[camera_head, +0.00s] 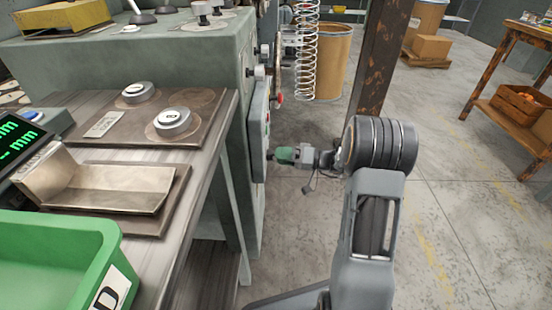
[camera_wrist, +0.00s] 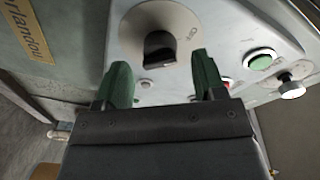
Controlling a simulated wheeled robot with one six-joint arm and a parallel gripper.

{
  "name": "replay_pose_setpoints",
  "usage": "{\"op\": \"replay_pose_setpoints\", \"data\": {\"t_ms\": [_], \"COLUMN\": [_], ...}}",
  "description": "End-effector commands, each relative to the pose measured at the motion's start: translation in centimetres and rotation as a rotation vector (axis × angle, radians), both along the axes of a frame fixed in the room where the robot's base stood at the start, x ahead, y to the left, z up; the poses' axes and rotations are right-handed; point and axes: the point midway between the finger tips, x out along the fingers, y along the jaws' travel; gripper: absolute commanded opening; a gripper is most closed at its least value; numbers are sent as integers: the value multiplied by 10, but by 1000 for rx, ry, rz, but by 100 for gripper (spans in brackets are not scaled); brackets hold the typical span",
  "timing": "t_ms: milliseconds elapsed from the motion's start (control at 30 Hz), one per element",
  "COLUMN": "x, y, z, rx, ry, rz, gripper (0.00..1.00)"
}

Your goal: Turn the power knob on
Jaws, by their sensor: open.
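The power knob (camera_wrist: 160,50) is a black rotary knob on a round grey plate on the machine's light panel, in the upper middle of the wrist view. My gripper (camera_wrist: 163,82) points at this panel, with its two green fingers apart and nothing between them. In the head view my gripper (camera_head: 283,155) is at the side panel (camera_head: 259,125) of the green machine; the knob itself is hidden there.
On the same panel are a green button (camera_wrist: 261,59), a small white-tipped knob (camera_wrist: 291,88) and a red button (camera_wrist: 227,83), partly behind the right finger. A spring (camera_head: 305,50) hangs above my gripper. A rusty post (camera_head: 381,55) stands right.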

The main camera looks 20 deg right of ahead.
Motion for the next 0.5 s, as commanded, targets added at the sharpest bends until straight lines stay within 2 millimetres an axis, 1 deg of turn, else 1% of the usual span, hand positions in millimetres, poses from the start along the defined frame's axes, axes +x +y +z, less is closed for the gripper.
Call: {"op": "replay_pose_setpoints", "data": {"t_ms": [33, 200, 500], "x": [2, 8, 9], "y": [6, 17, 20], "z": [-1, 0, 1], "rx": [-1, -1, -1], "ry": [-1, -1, 0], "rz": [3, 2, 1], "gripper": [64, 64, 64]}}
